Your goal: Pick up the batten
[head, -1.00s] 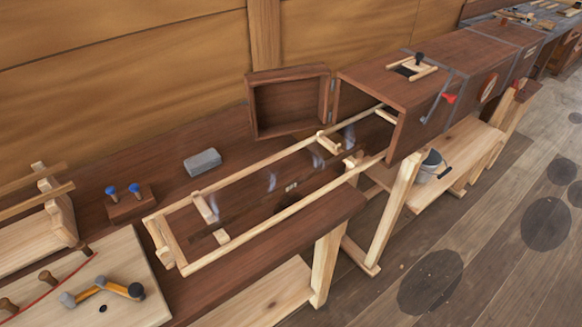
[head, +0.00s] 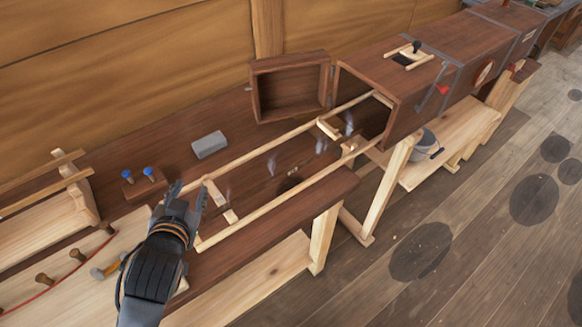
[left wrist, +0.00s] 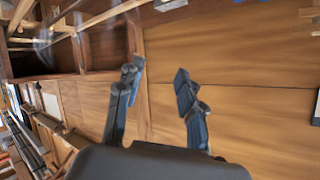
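A long, light wooden rack (head: 270,207) with two rails and short crosspieces sticks out of a dark wooden box (head: 400,85). Wisps of steam rise along it. A dark strip seems to run lengthwise between the rails, but it blends with the bench, so I cannot tell for sure that it is the batten. My left gripper (head: 188,190) is above the rack's near left end. Its two fingers are apart with nothing between them, as the left wrist view (left wrist: 157,78) also shows. It hides the rack's left corner. My right gripper is not in view.
A grey block (head: 209,145) and a small block with two blue-topped pegs (head: 143,182) sit behind the rack. A hammer (head: 108,267) lies on a pegged board (head: 50,262). A bucket (head: 423,147) stands at right.

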